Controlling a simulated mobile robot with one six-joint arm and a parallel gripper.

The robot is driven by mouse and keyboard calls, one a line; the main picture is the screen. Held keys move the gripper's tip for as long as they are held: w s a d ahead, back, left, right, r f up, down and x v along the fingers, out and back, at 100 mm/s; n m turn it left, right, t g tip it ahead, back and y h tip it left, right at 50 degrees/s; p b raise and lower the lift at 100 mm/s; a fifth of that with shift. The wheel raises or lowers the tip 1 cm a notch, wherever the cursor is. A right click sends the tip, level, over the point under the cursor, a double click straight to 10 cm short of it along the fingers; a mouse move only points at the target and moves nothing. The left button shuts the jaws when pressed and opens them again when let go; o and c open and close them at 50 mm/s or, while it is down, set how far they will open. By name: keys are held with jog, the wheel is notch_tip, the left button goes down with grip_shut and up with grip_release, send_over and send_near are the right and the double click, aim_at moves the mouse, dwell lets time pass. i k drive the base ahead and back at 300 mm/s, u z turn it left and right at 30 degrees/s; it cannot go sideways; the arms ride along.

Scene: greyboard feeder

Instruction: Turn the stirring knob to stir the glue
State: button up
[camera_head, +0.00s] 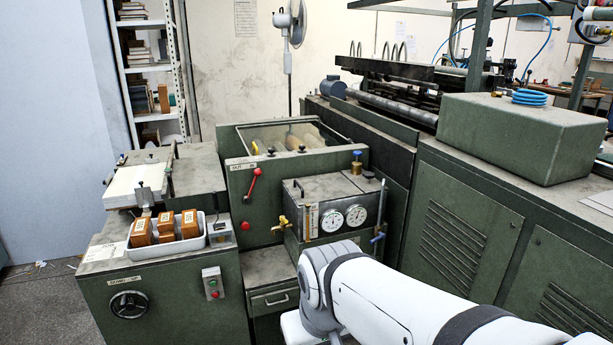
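A black round handwheel (128,304) is on the front of the green cabinet at lower left. I cannot tell which of these, if any, is the stirring knob; the labels are too small to read. My white arm reaches in from the lower right, in front of the gauge box. My gripper is not visible.
A white tray (202,242) with brown blocks sits on the left cabinet (95,262). A red lever (252,184) is on the green panel behind. A drawer (275,299) is below the gauge box. The large green machine (450,235) fills the right.

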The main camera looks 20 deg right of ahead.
aim_at(368, 175)
jog(key=z, duration=0.2)
jog(key=i, duration=0.8)
jog(key=z, duration=0.55)
jog(key=i, duration=1.15)
jog(key=z, duration=0.45)
